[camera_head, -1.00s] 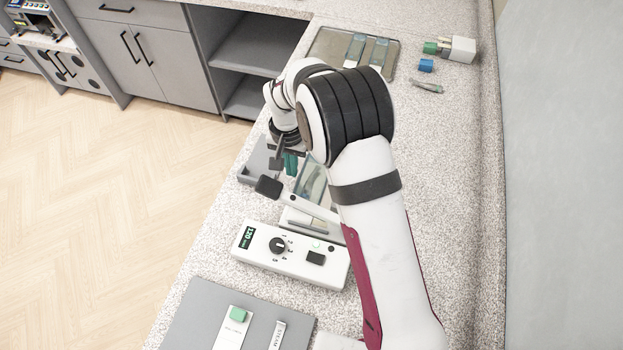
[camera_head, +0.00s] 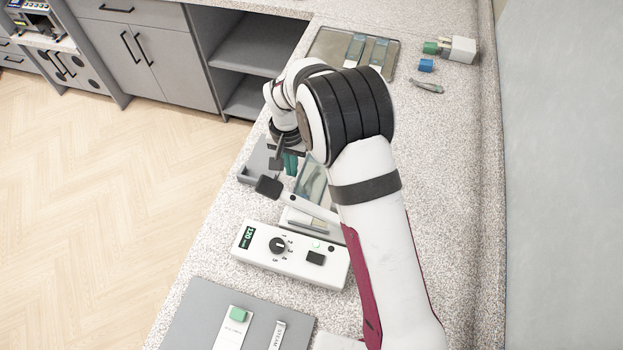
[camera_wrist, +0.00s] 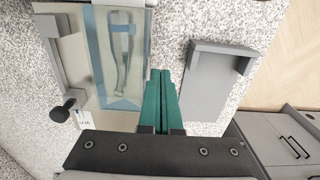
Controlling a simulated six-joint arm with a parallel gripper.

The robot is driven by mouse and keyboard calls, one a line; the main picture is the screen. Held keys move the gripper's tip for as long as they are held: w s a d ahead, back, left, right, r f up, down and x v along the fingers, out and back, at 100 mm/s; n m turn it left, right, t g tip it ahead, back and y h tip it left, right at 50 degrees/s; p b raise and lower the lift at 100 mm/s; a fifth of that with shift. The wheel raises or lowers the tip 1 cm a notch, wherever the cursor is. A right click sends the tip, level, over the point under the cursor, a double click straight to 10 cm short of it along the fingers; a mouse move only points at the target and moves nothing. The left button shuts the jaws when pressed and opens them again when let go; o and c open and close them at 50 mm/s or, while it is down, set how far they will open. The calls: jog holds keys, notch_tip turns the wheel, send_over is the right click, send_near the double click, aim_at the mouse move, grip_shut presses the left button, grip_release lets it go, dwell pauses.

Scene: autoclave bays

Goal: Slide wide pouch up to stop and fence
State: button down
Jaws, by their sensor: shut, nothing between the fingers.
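The wide pouch (camera_wrist: 140,75) is clear with a blue border and holds a metal instrument. In the wrist view it lies flat on a pale bed; in the head view the pouch (camera_head: 312,182) is partly hidden by my arm. My gripper (camera_wrist: 160,73) has green fingers that are shut and empty. Its fingertips are beside the pouch's right edge in the wrist view; I cannot tell whether they touch it. The gripper also shows in the head view (camera_head: 290,170), left of the pouch. I cannot tell which parts are the stop and the fence.
A grey raised-edge holder (camera_wrist: 208,85) stands right of my fingers in the wrist view. A white control box (camera_head: 290,256) with dial and display sits nearer in the head view. A grey mat (camera_head: 190,318) is in front, and a tray (camera_head: 322,45) with pouches is behind.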

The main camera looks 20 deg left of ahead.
aim_at(305, 172)
jog(key=shift+d, duration=1.6)
dwell(0.6)
jog(key=shift+a, duration=0.15)
jog(key=shift+a, duration=0.25)
jog(key=shift+r, duration=3.5)
